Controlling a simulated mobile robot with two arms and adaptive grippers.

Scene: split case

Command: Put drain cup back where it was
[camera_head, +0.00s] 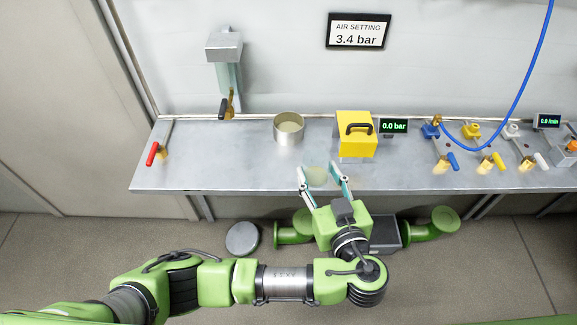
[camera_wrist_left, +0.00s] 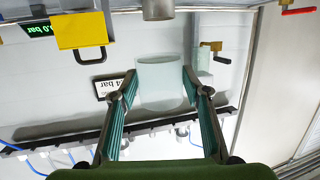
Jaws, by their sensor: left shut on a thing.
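The drain cup (camera_wrist_left: 160,82) is a clear, pale greenish cup between the two fingers of my left gripper (camera_wrist_left: 158,90) in the left wrist view. In the head view the cup (camera_head: 318,178) is a faint see-through shape at the fingertips of my left gripper (camera_head: 324,174). The gripper is shut on it, near the bench's front edge. An open metal pot (camera_head: 289,129) stands on the bench, behind and left of the cup. My right gripper is in neither view.
The steel bench (camera_head: 230,175) has bare room at its left front. A yellow box with a black handle (camera_head: 356,130) stands right of the pot. A red-handled valve (camera_head: 154,153) is at the left end.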

